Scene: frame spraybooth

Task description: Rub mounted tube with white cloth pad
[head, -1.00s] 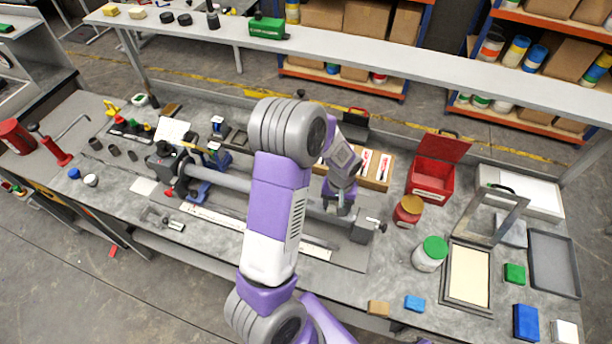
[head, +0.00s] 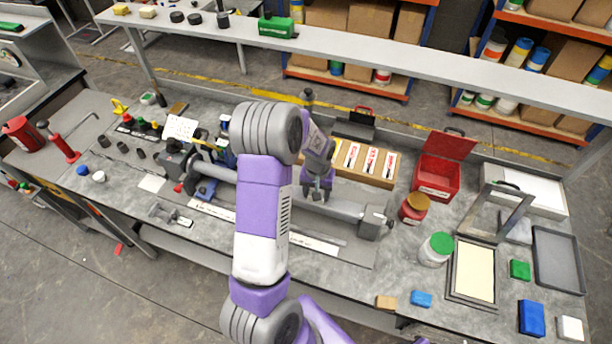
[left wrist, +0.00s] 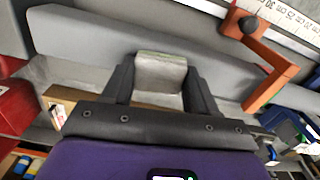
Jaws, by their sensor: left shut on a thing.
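The mounted tube (head: 345,209) is a grey bar lying along a fixture on the bench, with an end block (head: 376,222) at its right. It crosses the left wrist view as a broad grey band (left wrist: 90,35). My left gripper (head: 317,194) is over the tube, left of the end block. In the left wrist view my left gripper (left wrist: 160,78) is shut on a pale grey-white pad (left wrist: 160,72). The pad is at the tube's side; I cannot tell whether it touches. My arm hides the tube's middle in the head view. My right gripper is not in view.
An orange bracket (left wrist: 275,75) stands right of my left gripper in the wrist view. An open red box (head: 437,178), jars (head: 436,249), a picture frame (head: 473,271) and a grey tray (head: 556,262) crowd the bench's right. A shelf (head: 350,44) runs above the back.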

